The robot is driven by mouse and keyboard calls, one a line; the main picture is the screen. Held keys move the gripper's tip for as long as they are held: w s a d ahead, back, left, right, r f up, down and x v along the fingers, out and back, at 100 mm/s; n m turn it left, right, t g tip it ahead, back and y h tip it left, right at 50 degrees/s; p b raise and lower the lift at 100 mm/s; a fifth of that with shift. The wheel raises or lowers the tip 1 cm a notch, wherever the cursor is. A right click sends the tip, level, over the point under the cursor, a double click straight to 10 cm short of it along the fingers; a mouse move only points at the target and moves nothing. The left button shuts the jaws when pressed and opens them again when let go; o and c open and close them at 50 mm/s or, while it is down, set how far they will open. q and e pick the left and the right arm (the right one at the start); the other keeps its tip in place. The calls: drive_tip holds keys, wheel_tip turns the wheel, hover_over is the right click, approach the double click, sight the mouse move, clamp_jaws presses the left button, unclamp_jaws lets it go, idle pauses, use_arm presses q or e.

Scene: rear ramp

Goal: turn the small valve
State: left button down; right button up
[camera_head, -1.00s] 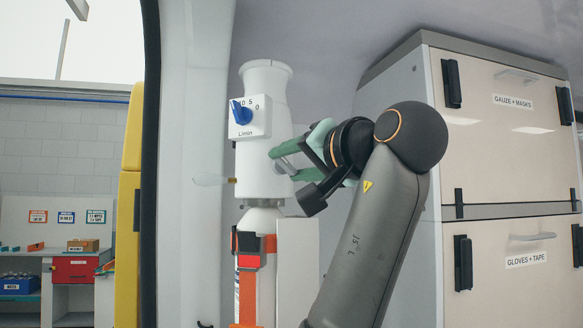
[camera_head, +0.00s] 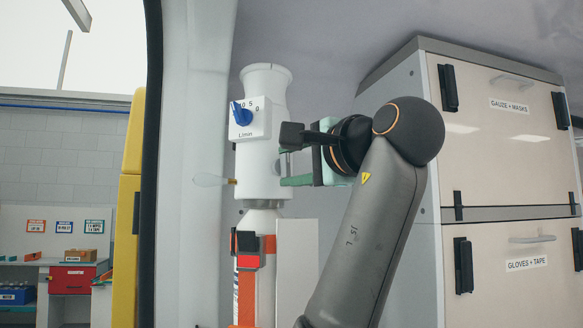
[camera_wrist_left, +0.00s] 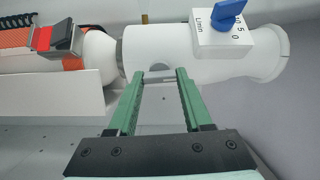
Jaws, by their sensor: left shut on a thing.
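The small valve (camera_wrist_left: 159,71) appears as a small grey rounded part on the side of the white regulator body (camera_head: 258,165). It is largely hidden between the green fingers in the head view. My left gripper (camera_head: 283,166) reaches in from the right, and its two green fingers are closed on the small valve, one on each side. The wrist view shows the same fingers (camera_wrist_left: 159,76) with their tips against the regulator. A blue knob (camera_head: 242,113) on a white square plate marked "L/min" sits above, apart from the gripper. My right gripper is not in view.
The regulator tops a cylinder with an orange strap and red buckle (camera_head: 248,261). Cabinets (camera_head: 500,140) stand close on the right. A yellow-edged door opening is on the left, with a workbench beyond.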

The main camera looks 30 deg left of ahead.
use_arm(q)
drive_tip(key=shift+m, duration=0.5)
drive_tip(key=shift+c, duration=1.6)
unclamp_jaws()
drive_tip(key=shift+d, duration=0.1)
drive_tip(key=b+v, duration=0.1)
drive_tip(key=v, duration=1.1)
drive_tip(key=shift+s+d+b, duration=0.15)
drive_tip(key=shift+s+b, duration=0.05)
drive_tip(key=shift+b, duration=0.1)
